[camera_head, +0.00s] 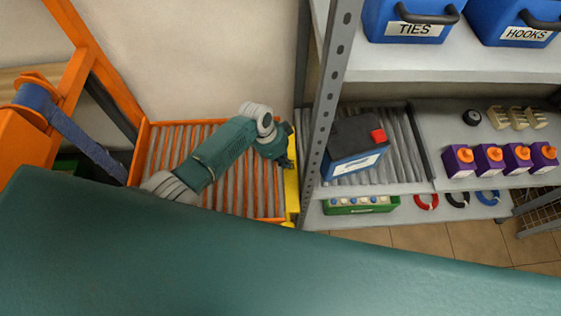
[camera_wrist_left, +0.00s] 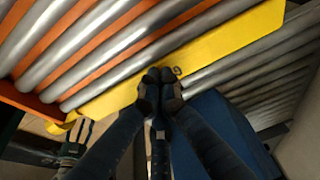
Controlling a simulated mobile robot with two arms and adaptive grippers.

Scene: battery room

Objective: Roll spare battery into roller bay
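The battery (camera_head: 350,163), blue with a black top and a red cap, sits upright on the grey rollers of the shelf bay (camera_head: 402,150), just right of the shelf post. A blue body, likely the same battery (camera_wrist_left: 213,112), shows behind my fingers in the left wrist view. The orange roller bed (camera_head: 160,150) at left carries no load. A yellow plate (camera_head: 291,190) lies between it and the shelf; it also shows in the left wrist view (camera_wrist_left: 225,45). My left gripper (camera_head: 289,160) is over this plate, its fingertips (camera_wrist_left: 161,76) together with nothing visible between them.
The grey shelf post (camera_head: 330,100) stands right of my left gripper. Blue bins (camera_head: 408,22) sit on the upper shelf. Purple boxes (camera_head: 490,160) stand right of the bay. A green tray (camera_head: 360,206) is below it. An orange frame (camera_head: 85,60) rises at left.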

